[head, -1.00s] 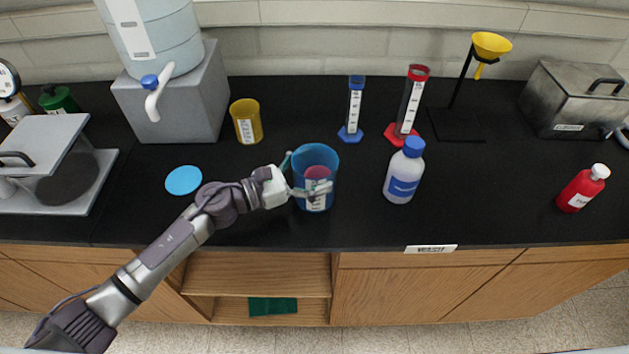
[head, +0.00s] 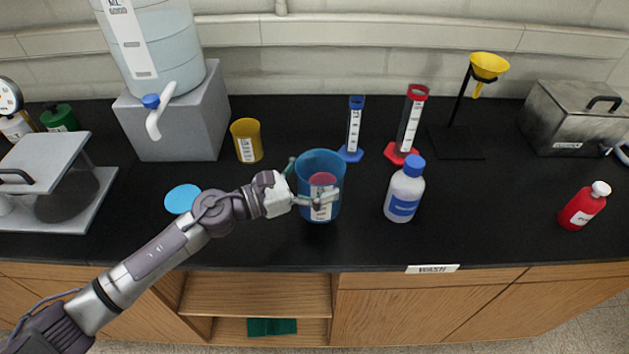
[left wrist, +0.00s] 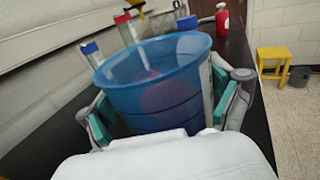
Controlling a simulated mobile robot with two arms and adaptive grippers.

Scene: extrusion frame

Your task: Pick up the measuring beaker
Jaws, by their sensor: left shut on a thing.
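The blue translucent measuring beaker (head: 320,164) is upright over the black counter, with a white label on its front and a dark pink round thing seen in it. My left gripper (head: 316,196) is shut on it, with its fingers on either side of the wall. The beaker appears slightly raised off the counter. In the left wrist view the beaker (left wrist: 155,90) fills the middle, between the green-padded fingers. Its base is hidden there by my gripper body. My right gripper is not in view.
A white bottle with a blue cap (head: 404,190) stands close to the right. A yellow beaker (head: 247,141) and a blue disc (head: 182,198) are to the left. Blue (head: 354,128) and red (head: 409,125) cylinders stand behind.

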